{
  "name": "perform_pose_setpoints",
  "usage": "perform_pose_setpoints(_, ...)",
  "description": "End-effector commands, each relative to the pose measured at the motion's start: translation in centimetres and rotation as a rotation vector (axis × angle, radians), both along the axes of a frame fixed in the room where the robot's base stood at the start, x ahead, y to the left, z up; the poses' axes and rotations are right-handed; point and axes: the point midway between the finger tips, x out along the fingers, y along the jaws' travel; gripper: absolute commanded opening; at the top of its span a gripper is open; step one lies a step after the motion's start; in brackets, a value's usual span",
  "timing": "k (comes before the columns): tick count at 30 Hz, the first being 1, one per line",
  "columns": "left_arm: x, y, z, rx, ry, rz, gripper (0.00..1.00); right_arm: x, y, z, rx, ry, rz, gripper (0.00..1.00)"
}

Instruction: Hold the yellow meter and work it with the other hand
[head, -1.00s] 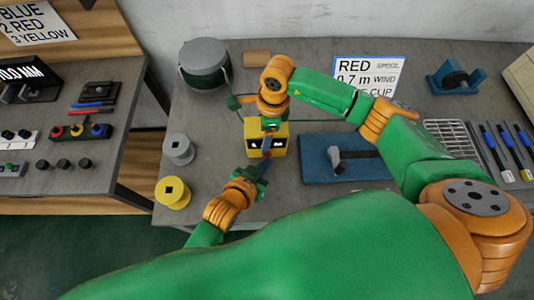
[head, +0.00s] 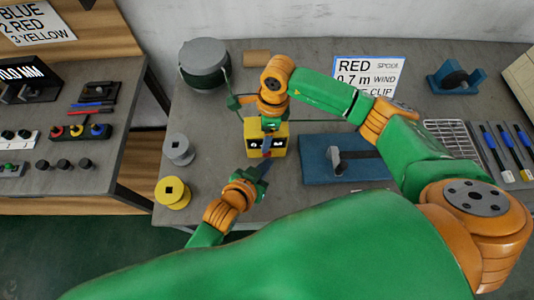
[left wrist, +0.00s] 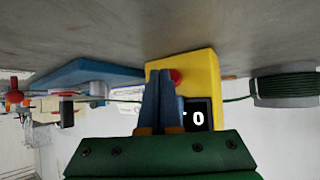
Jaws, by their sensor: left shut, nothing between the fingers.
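The yellow meter (head: 281,145) stands on the grey bench with its dark display facing me. In the left wrist view the meter (left wrist: 203,75) appears upside down, with a red button (left wrist: 176,77) and a display partly hidden by my fingers. My left gripper (head: 265,166) is shut and empty in front of the meter; its fingertips (left wrist: 164,72) overlap the button's edge in the wrist view, and I cannot tell whether they touch. My right gripper (head: 268,122) is at the top of the meter; its fingers are hidden.
A green cable drum (head: 204,65) stands behind left, with green wire running past the meter. Grey (head: 178,149) and yellow (head: 172,192) spools stand to the left. A blue fixture (head: 318,172) lies right of the meter. A gap separates the left table.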

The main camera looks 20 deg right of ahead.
Motion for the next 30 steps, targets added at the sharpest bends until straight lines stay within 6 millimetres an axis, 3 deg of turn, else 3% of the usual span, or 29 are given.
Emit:
perform_pose_setpoints(13, -1.0, 0.3, 0.0, 0.001, 0.001, 0.0, 0.0, 0.0, 0.0, -0.1, 0.001, 0.002, 0.0, 0.25)
perform_pose_setpoints(30, -5.6, 1.6, 0.0, 0.001, 0.001, 0.0, 0.0, 0.0, 0.0, -0.1, -0.001, 0.001, 0.0, 0.25)
